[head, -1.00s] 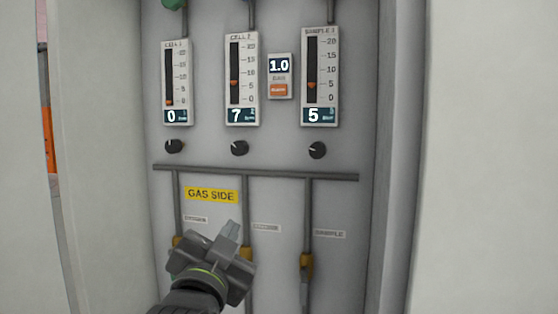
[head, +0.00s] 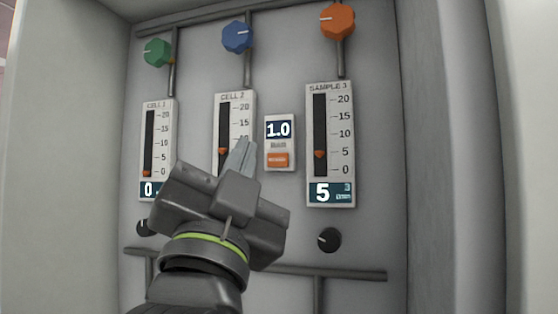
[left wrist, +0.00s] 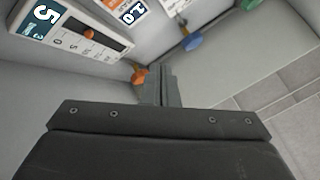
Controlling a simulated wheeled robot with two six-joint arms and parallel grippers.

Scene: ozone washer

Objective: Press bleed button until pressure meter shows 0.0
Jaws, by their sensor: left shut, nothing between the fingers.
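The pressure meter (head: 278,130) is a small white panel between the Cell 2 and Sample 3 gauges, and it reads 1.0. The orange bleed button (head: 278,160) sits on its lower part. My left gripper (head: 242,145) is shut and empty. In the head view its fingertips are left of the button, over the lower Cell 2 gauge. The left wrist view shows the shut fingers (left wrist: 162,75), with the 1.0 readout (left wrist: 130,12) at the top. Whether the fingertips touch anything cannot be told. My right gripper is not in view.
The Cell 1 gauge (head: 157,130) and Cell 2 gauge (head: 234,105) are to the left, and the Sample 3 gauge (head: 331,140), reading 5, is to the right. Green (head: 157,52), blue (head: 237,37) and orange (head: 337,20) knobs are above. A black knob (head: 329,240) is below. Cabinet walls flank the panel.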

